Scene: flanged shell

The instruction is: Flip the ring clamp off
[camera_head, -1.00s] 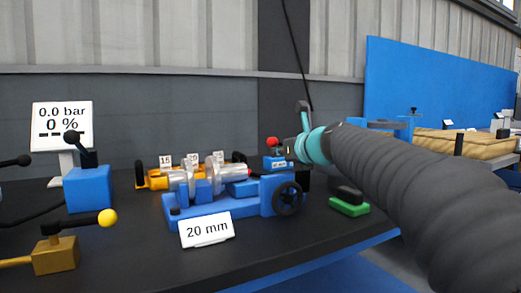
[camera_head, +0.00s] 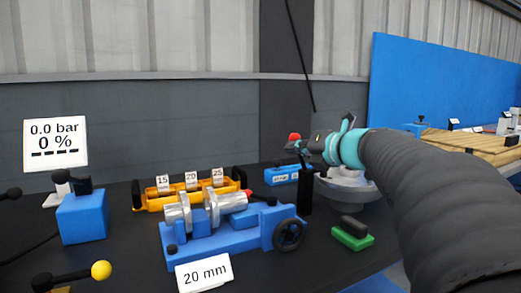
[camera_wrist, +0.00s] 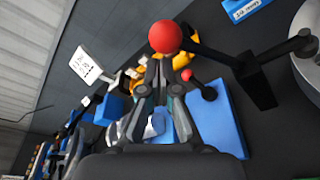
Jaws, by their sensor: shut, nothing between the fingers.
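A lever with a red ball knob (camera_head: 294,137) sits on a black upright post (camera_head: 305,190); I take it for the ring clamp's handle, though I cannot be sure. In the wrist view the same red ball (camera_wrist: 165,36) is just beyond my fingertips, its black arm running right to the post (camera_wrist: 255,82). My gripper (camera_wrist: 160,66) is shut and empty, pointing at the ball; I cannot tell whether it touches. In the head view my gripper (camera_head: 312,146) is beside the ball, partly hidden by its own wrist. A silver round flanged body (camera_head: 345,186) is below the wrist, partly covered by my arm.
A blue vise-like fixture (camera_head: 225,240) with silver flanged cylinders and a black handwheel stands left, with a "20 mm" card (camera_head: 204,273). Behind it is a yellow rack (camera_head: 150,199). A green block (camera_head: 352,240) lies right. A display (camera_head: 55,142) reads 0.0 bar.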

